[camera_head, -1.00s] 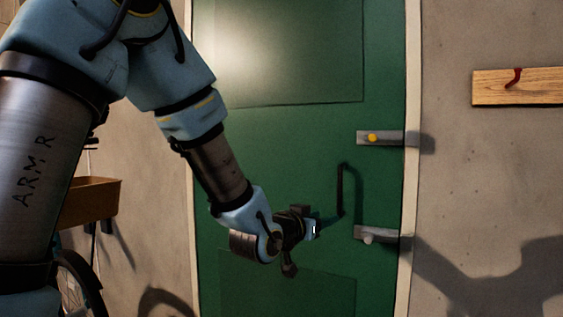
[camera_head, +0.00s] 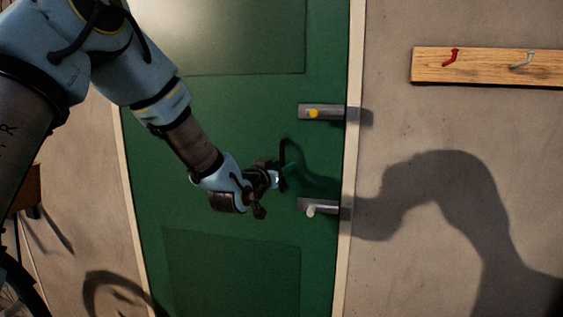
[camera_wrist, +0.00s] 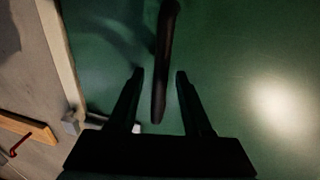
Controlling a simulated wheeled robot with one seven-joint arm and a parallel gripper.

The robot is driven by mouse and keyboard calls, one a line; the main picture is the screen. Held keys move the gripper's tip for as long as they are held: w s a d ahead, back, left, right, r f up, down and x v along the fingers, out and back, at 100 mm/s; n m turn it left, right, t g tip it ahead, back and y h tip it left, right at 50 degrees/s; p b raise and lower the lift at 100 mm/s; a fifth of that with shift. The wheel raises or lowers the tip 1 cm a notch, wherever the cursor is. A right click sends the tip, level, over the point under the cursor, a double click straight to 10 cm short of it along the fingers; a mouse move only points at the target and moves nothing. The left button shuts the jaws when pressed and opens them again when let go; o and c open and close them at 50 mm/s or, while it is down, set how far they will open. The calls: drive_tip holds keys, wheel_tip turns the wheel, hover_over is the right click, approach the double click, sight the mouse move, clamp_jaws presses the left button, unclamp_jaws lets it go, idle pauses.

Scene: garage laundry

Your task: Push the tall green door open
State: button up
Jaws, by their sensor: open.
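The tall green door (camera_head: 210,110) fills the middle of the head view, its right edge close against the pale frame. A dark bar handle (camera_head: 283,150) stands on its right part. My gripper (camera_head: 280,177) is at the handle's lower part. In the wrist view, my gripper (camera_wrist: 159,74) is open, and the dark handle (camera_wrist: 166,35) runs between its two fingers with a gap to each. A grey upper latch (camera_head: 335,113) with a yellow knob and a grey lower latch (camera_head: 330,207) sit at the door's right edge.
A wooden hook rail (camera_head: 490,67) is on the wall at right; it also shows in the wrist view (camera_wrist: 22,128). A bicycle wheel (camera_head: 20,290) shows at lower left. My arm's shadow falls on the right wall.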

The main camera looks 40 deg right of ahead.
drive_tip(key=shift+d, duration=0.15)
drive_tip(key=shift+c, duration=0.3)
clamp_jaws()
idle(1.1)
